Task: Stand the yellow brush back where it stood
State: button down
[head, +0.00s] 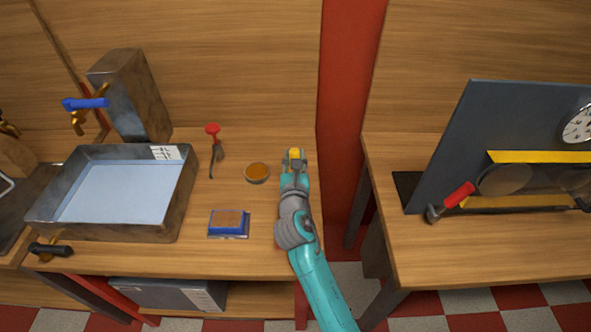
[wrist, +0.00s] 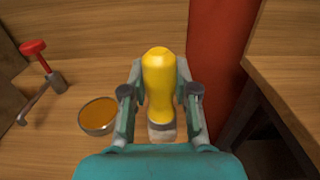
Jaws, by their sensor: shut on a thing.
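The yellow brush (wrist: 158,80) is between the fingers of my gripper (wrist: 160,98) in the wrist view. Its rounded yellow handle points up and its pale lower end (wrist: 160,132) points down toward the wooden table. Whether that end touches the table I cannot tell. In the head view only the yellow top of the brush (head: 295,154) shows at my gripper (head: 295,163), near the right end of the left table. My gripper is shut on the brush.
A round dish of amber stuff (head: 257,172) is just left of my gripper. A red-handled tool (head: 213,140), a blue block on a small tray (head: 228,223) and a metal basin (head: 185,195) lie farther left. A red post (head: 345,120) stands right, before a second table (head: 480,250).

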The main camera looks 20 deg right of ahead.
jog(key=shift+f, duration=2.15)
jog(key=c, duration=0.9)
grip_release()
jog(key=shift+f, duration=0.15)
jog(key=shift+s+a, duration=0.1)
jog(key=v, duration=1.2)
jog(key=shift+r, duration=0.25)
